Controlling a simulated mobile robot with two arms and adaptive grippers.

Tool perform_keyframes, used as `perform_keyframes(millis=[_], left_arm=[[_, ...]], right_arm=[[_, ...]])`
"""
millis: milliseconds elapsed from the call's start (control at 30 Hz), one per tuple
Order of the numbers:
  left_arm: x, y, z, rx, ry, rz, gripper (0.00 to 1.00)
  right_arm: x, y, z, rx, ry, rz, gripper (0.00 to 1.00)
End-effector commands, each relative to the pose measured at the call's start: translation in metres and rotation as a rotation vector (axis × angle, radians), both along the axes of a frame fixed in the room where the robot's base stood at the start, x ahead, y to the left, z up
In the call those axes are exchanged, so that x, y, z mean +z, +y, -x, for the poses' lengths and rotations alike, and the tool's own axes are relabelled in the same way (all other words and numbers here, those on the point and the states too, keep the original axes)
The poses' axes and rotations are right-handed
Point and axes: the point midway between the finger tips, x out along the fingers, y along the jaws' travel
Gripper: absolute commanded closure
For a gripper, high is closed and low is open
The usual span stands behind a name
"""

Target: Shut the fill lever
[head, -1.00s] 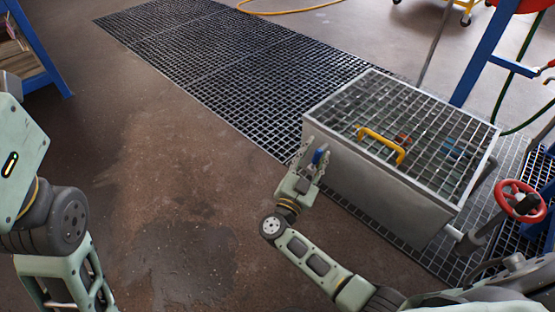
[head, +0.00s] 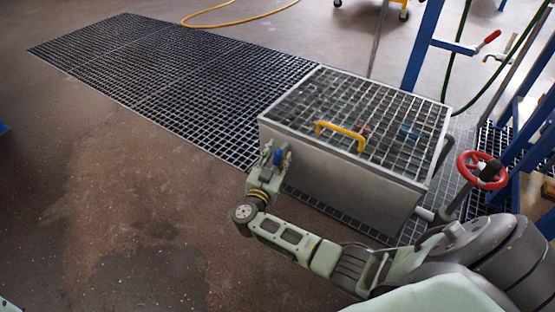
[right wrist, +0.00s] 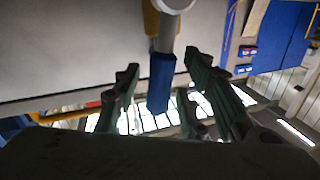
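A lever with a blue sleeve (head: 278,156) sticks out at the left side of the grey grated tank (head: 330,172). In the right wrist view the blue lever (right wrist: 160,82) hangs below a pale round fitting (right wrist: 175,4). My right gripper (head: 274,160) is at this lever. In the right wrist view its fingers (right wrist: 170,92) are spread on both sides of the blue sleeve, with gaps visible. Another lever with a red handle (head: 489,38) is on the blue frame at the back right. No label shows which one is the fill lever. My left gripper is out of view.
A red handwheel (head: 480,169) stands right of the tank, beside a blue frame (head: 424,45). A floor grating (head: 165,70) extends back left. The brown floor (head: 120,190) at left is clear.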

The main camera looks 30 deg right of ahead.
Motion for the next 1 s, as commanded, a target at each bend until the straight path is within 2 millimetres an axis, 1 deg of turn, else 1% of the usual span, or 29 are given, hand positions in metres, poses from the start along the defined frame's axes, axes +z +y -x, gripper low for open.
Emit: perform_keyframes(millis=[200,233,600,667,1000], left_arm=[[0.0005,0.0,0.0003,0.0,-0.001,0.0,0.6],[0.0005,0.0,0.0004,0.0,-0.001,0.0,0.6],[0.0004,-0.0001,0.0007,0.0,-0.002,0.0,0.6],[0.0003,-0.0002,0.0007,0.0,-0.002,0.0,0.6],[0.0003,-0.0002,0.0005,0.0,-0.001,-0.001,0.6]], right_arm=[[0.0004,-0.0003,-0.0003,0.0,0.0,0.0,0.62],[0.0004,-0.0004,-0.0002,0.0,0.0,0.0,0.63],[0.0001,-0.0001,0.0,0.001,0.0,0.0,0.96],[0.0001,-0.0001,0.0,0.001,0.001,0.001,1.0],[0.0,-0.0001,0.0001,0.0,0.001,0.001,1.0]])
